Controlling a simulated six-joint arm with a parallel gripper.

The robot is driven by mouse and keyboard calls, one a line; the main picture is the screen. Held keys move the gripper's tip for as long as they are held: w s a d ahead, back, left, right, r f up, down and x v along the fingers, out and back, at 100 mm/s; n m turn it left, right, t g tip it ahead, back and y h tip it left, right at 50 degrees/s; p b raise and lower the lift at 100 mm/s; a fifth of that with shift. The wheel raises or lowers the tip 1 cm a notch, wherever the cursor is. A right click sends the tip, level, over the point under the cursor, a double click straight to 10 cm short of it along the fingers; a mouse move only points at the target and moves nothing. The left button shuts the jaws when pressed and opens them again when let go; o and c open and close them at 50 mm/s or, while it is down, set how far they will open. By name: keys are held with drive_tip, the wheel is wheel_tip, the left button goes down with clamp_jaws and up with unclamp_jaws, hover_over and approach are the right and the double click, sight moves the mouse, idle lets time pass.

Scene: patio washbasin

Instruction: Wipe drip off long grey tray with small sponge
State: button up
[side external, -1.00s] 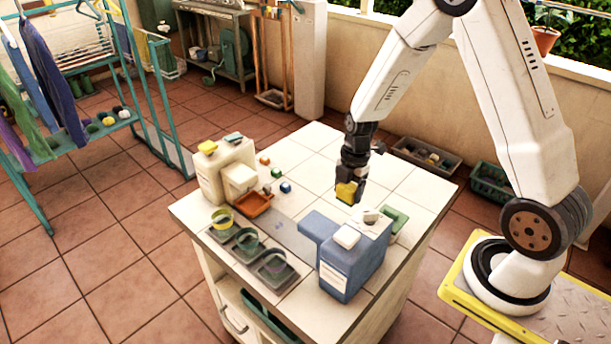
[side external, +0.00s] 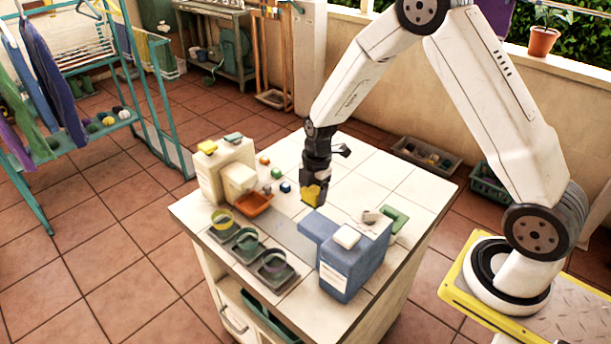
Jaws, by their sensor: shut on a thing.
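My gripper (side external: 314,188) is shut on a small yellow sponge (side external: 311,196). It holds the sponge above the white tiled worktop, behind the long grey tray as seen here. The long grey tray (side external: 296,241) lies flat between the orange tray and the blue box, which hides part of it. A faint bluish mark, perhaps the drip (side external: 279,225), shows on the grey tray. The sponge appears clear of the tray.
A blue box (side external: 352,267) stands at the front right, close to the grey tray. A cream dispenser (side external: 226,170) and an orange tray (side external: 254,204) are at the left. A dark holder with coloured rings (side external: 247,243) is in front.

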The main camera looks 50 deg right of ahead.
hover_over(285, 232)
drive_tip(key=shift+d+f, duration=0.15)
drive_tip(key=shift+f, duration=1.75)
drive_tip(key=shift+d+f, duration=0.1)
drive_tip(key=shift+f, duration=2.55)
drive_tip(key=shift+w, duration=0.8)
drive_tip(key=shift+c, duration=0.5)
drive_tip(key=shift+w, duration=1.25)
drive_tip(key=shift+s, duration=1.95)
drive_tip(key=shift+s+r, duration=0.1)
drive_tip(key=shift+r, duration=0.1)
wheel_tip(285, 232, up, 8)
